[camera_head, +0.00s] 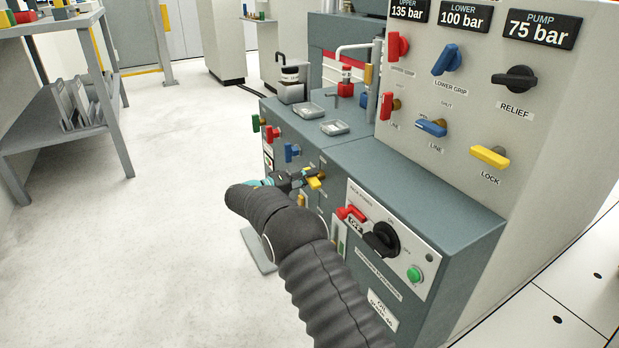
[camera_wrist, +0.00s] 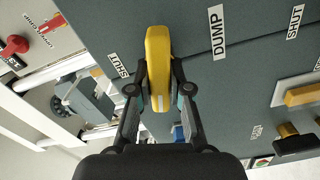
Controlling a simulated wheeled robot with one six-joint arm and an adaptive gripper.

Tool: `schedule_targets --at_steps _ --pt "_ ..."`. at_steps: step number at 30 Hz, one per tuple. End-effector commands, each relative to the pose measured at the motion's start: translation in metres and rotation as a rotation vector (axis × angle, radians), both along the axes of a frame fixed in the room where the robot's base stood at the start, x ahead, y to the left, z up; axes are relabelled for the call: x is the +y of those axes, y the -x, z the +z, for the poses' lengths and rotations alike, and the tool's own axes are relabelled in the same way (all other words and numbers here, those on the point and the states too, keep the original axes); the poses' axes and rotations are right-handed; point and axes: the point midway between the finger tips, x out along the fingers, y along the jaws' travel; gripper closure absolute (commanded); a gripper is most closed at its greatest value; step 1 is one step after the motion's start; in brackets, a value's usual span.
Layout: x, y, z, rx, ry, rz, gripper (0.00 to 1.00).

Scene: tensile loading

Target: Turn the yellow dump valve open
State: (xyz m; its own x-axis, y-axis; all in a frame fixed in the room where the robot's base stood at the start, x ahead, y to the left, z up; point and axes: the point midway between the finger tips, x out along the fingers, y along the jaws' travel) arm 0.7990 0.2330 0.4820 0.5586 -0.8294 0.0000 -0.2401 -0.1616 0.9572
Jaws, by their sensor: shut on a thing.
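The yellow dump valve handle (camera_wrist: 158,50) stands upright in the wrist view, its long bar running between my fingers. My gripper (camera_wrist: 160,82) is shut on it, one finger on each side. The DUMP label (camera_wrist: 217,32) is to its right and a SHUT label (camera_wrist: 119,65) is to its left. In the head view my gripper (camera_head: 300,179) is at the front of the grey cabinet, with the yellow handle (camera_head: 316,184) at its tip. My gripper and arm hide part of the cabinet front there.
Red (camera_head: 272,134), green (camera_head: 256,123) and blue (camera_head: 292,152) valves sit on the cabinet front left of my gripper. A panel with a black rotary switch (camera_head: 381,240) and green button (camera_head: 414,274) is close to my arm. Open floor (camera_head: 150,240) lies left.

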Motion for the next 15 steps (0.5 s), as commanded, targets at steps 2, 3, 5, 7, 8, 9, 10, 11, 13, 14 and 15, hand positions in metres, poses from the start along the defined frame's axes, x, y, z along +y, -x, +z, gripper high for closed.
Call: schedule_targets --at_steps 2,3,5,7,8,9,10,11,13,14,15 --pt "0.0009 -0.0013 0.0014 0.048 0.033 0.005 1.00" --pt "0.0010 -0.0014 0.0012 0.072 0.049 0.005 1.00" --pt "0.0010 -0.0015 0.0011 0.105 0.071 0.005 1.00" --pt "0.0011 -0.0016 0.0009 0.141 0.096 0.006 1.00" --pt "0.0011 -0.0016 0.0007 0.152 0.105 0.006 1.00" --pt "0.0011 -0.0017 0.0006 0.170 0.117 0.006 1.00" --pt "0.0012 -0.0017 0.0004 0.180 0.123 0.006 1.00" --pt "0.0013 -0.0017 0.0003 0.191 0.131 0.006 1.00" --pt "0.0013 -0.0017 0.0001 0.211 0.144 0.006 1.00" --pt "0.0013 -0.0018 0.0000 0.219 0.149 0.006 1.00" --pt "0.0013 -0.0017 -0.0002 0.227 0.155 0.007 1.00"
